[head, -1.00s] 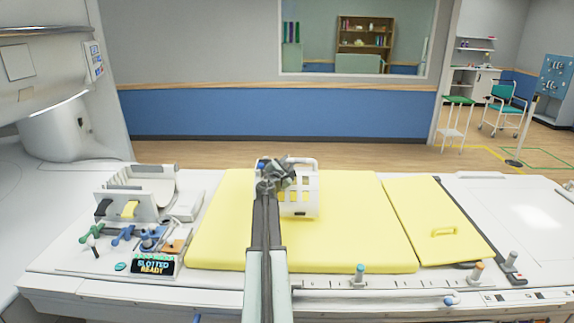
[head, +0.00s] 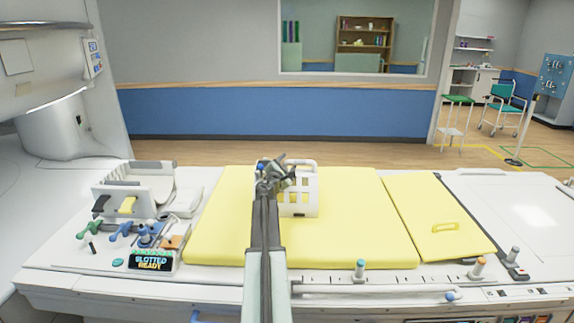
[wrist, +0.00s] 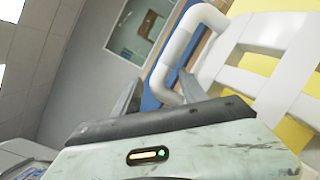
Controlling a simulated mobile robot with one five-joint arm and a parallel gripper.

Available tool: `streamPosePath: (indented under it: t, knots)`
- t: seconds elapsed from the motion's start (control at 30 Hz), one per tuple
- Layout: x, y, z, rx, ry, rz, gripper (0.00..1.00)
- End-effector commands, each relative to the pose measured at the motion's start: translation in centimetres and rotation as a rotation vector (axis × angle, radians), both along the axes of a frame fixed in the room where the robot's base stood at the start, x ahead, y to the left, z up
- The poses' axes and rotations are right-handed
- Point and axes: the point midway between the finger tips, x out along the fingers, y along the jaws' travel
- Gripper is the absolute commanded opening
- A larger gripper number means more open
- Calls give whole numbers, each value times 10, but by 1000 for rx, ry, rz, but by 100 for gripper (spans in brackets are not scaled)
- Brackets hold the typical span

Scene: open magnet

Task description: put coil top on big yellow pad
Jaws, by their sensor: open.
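The coil top (head: 297,208) is a white, open-barred cage with a tubular handle along its top. It stands on the big yellow pad (head: 350,235), near the pad's middle. My gripper (head: 284,163) is open at the upper left of the coil top and overlaps its handle in the head view. In the wrist view my gripper (wrist: 160,92) has its two grey fingers apart. The white handle (wrist: 172,55) passes close by them, with white bars at the right. I cannot tell whether they touch. My arm hides part of the pad.
A white slotted holder (head: 122,202), several coloured handles and a lit sign (head: 152,262) stand left of the pad. A smaller yellow pad (head: 437,215) with a handle lies to the right. Small posts (head: 360,268) line the front edge. The pad right of the coil top is clear.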

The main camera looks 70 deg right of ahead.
Motion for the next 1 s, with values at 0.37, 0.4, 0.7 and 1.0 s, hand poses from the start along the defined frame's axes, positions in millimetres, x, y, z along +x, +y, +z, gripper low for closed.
streamPosePath:
  t: [0.37,0.4,0.7,1.0]
  knots:
    - [-10,85,1,0,0,1,50]
    - [-11,93,1,0,0,0,50]
    - [-11,119,1,0,0,0,50]
    - [-11,118,1,0,0,0,50]
